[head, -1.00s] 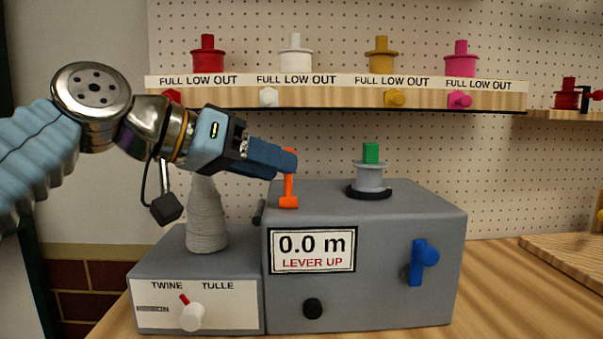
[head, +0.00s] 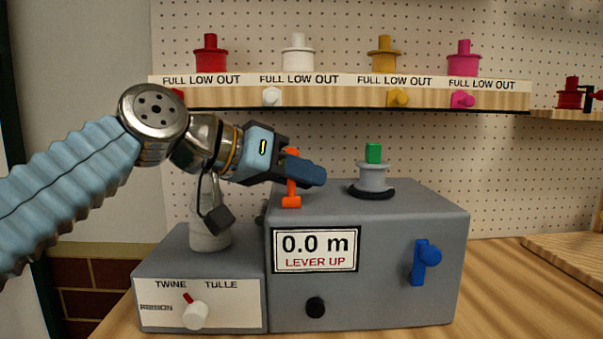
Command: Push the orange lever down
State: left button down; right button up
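The orange lever (head: 292,190) stands upright on top of the grey machine (head: 385,215), near its left end. The display (head: 315,250) on the machine's front reads "0.0 m" and "LEVER UP". My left gripper (head: 312,173) comes in from the left at lever height. Its near finger crosses in front of the lever and extends past it to the right. The lever's top shows above the finger and its foot below. The far finger is mostly hidden, so I cannot tell the gap or whether it touches the lever. My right gripper is not in view.
A grey spool with a green block (head: 373,153) stands on the machine, right of the lever. A blue crank (head: 424,258) is on its front. A twine cone (head: 209,225) stands left. A shelf (head: 340,92) with coloured spools runs above.

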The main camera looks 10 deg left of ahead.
pick_arm(q)
jog(key=shift+a+r, duration=0.1)
jog(key=shift+r, duration=0.15)
